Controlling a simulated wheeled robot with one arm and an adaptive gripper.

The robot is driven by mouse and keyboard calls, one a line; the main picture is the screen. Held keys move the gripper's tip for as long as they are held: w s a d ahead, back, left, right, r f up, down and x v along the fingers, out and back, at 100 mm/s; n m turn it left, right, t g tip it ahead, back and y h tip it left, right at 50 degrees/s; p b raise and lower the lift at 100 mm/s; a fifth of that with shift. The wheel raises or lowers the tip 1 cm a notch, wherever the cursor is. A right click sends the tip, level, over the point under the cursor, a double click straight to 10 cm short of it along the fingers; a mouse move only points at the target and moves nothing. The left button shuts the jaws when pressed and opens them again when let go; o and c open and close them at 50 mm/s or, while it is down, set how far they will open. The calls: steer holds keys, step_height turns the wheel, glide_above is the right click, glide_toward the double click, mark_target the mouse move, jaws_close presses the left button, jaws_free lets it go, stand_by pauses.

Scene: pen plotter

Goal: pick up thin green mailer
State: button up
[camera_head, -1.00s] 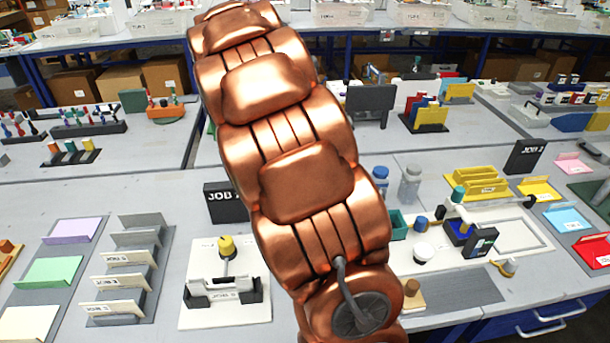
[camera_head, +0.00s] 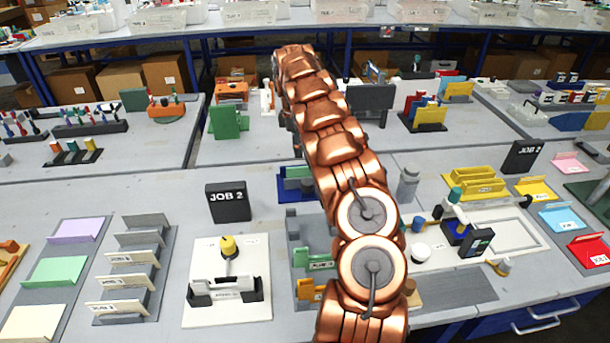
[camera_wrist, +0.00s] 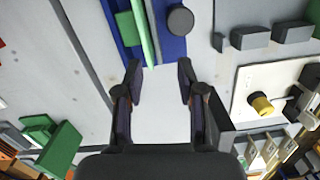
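A thin green piece (camera_wrist: 143,32), which looks like the mailer, stands on edge in a blue tray (camera_wrist: 172,48) at the top of the wrist view. In the head view the blue tray (camera_head: 284,190) and green piece (camera_head: 298,172) show partly, left of my arm. My gripper (camera_wrist: 160,72) is open and empty, with bare grey table between its fingers. The green piece's near end lies just beyond the fingertips in the picture, not between them. My arm hides the gripper in the head view.
A grey rack (camera_head: 292,228) with green and orange pieces is nearer, partly behind my arm. A green stand (camera_head: 228,122) is farther back. A white board (camera_head: 202,258) lies front left.

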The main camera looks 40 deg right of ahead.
mark_target(305, 167)
steer(key=shift+n+t+y, duration=0.3)
steer(key=shift+n+t, duration=0.1)
steer(key=shift+n, duration=0.5)
steer(key=d+f, duration=0.2)
steer(key=d, duration=0.1)
steer(key=shift+w+d+f+p, duration=0.1)
steer(key=shift+w+f+p, duration=0.2)
steer(key=shift+f, duration=0.05)
steer(key=shift+s+f+p, duration=0.2)
steer(key=shift+f+p, duration=1.65)
steer(key=shift+f, duration=2)
jaws_close()
